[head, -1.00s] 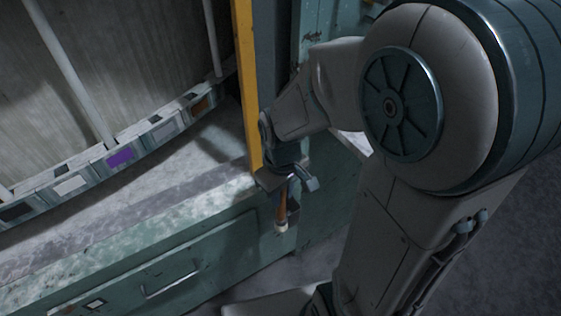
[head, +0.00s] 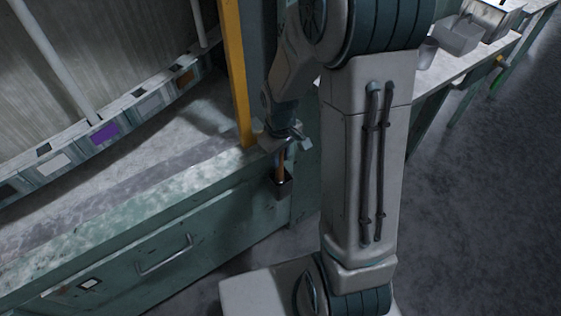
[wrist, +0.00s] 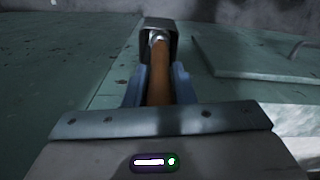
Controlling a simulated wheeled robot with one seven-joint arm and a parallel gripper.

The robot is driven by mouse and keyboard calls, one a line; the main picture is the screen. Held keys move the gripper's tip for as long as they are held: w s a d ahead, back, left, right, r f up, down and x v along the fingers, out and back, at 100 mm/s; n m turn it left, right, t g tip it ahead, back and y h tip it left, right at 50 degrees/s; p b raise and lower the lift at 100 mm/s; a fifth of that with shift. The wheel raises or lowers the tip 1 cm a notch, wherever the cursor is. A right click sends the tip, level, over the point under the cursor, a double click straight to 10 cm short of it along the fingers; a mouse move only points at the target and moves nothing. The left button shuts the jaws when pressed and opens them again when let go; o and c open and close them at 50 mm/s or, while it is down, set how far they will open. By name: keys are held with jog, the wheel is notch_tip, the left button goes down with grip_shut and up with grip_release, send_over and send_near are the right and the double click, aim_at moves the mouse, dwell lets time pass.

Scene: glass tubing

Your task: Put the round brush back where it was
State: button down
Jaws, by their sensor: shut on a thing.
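The round brush has an orange-brown handle (head: 281,165), upright in the head view. In the wrist view, the handle (wrist: 159,72) runs away from me to a shiny metal collar. My gripper (head: 284,148) is shut on the handle, with one blue finger on each side in the wrist view (wrist: 158,88). A small dark square holder (head: 281,187) is on the front of the green cabinet, near its right corner. It also shows in the wrist view (wrist: 147,27). The brush's lower end is inside the holder's outline, and its pale head is hidden.
The green cabinet's drawer front has a handle (head: 164,255). A yellow post (head: 236,75) stands close to my gripper. A bench with grey containers (head: 459,35) is at the upper right.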

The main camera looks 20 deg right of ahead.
aim_at(279, 179)
notch_tip(279, 179, down, 2)
jog(key=shift+w+d+f, duration=0.1)
jog(key=shift+w+f, duration=0.1)
jog(key=shift+f, duration=0.25)
jog(key=shift+f+b, duration=0.2)
jog(key=shift+b, duration=0.2)
jog(key=c, duration=1.2)
grip_release()
jog(key=shift+r, duration=0.1)
